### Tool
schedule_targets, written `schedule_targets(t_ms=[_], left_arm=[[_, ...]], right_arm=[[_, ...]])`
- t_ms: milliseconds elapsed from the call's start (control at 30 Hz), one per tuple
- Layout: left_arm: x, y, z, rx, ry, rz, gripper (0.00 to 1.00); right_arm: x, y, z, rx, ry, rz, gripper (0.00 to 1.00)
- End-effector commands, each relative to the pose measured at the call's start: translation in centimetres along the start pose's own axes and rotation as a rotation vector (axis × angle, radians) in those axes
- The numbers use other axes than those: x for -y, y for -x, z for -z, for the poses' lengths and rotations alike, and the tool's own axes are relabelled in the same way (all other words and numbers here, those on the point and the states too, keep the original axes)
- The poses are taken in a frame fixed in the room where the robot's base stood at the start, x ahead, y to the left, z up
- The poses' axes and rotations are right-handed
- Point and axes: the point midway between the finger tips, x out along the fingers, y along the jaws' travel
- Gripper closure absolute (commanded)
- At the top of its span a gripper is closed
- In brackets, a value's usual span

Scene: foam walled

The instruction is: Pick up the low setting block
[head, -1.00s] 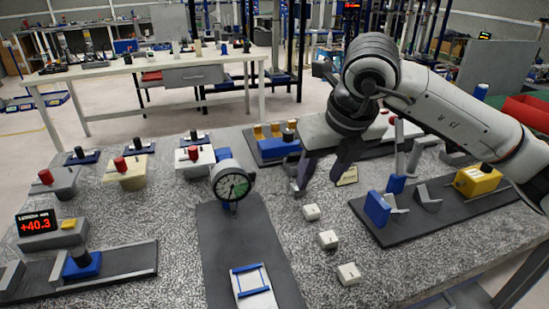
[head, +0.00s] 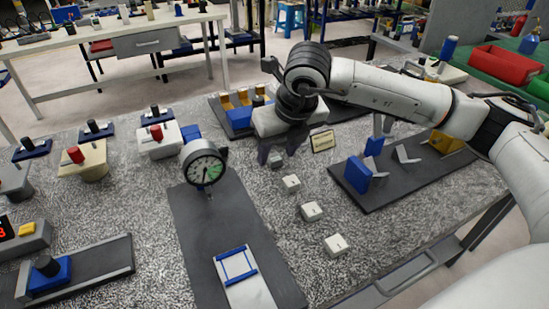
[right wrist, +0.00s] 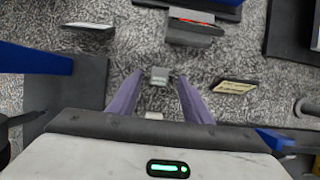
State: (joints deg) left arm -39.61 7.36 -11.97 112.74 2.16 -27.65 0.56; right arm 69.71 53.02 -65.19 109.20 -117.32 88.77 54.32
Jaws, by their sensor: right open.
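Several small pale setting blocks stand in a row on the speckled table: a grey one (head: 276,159) at the far end, then one (head: 291,182), another (head: 312,211) and the nearest (head: 336,244). I cannot read which one is marked low. My right gripper (head: 275,153) is open and points down over the farthest block. In the right wrist view that block (right wrist: 160,76) lies between the purple fingertips (right wrist: 157,80), with none visibly gripping it. A second block (right wrist: 154,115) is partly hidden by the gripper body. My left gripper is out of view.
A small label plate (head: 322,141) stands right of the gripper. A dark fixture plate (head: 385,190) with blue blocks lies further right. A dial gauge (head: 204,166) stands over a dark mat (head: 205,225) on the left. Bare table surrounds the blocks.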

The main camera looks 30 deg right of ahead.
Motion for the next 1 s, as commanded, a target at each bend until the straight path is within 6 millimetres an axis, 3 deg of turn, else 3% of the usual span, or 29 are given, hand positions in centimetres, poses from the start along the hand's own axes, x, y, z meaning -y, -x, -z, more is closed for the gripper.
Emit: schedule_targets(t_ms=[100, 367, 633, 867, 1000], left_arm=[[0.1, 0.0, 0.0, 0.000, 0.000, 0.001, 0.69], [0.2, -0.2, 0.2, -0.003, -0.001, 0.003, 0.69], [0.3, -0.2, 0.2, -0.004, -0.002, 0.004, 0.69], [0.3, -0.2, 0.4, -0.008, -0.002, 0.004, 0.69], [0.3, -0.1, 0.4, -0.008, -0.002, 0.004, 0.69]], right_arm=[[0.0, -1.1, 0.0, -0.002, 0.000, 0.000, 0.55], [0.0, -1.3, 0.0, 0.000, 0.001, -0.001, 0.56], [0.0, -1.2, 0.0, 0.000, 0.001, -0.001, 1.00], [-0.1, -1.1, -0.1, 0.002, 0.001, -0.001, 1.00], [-0.1, 0.2, -0.8, 0.006, 0.000, -0.002, 1.00]])
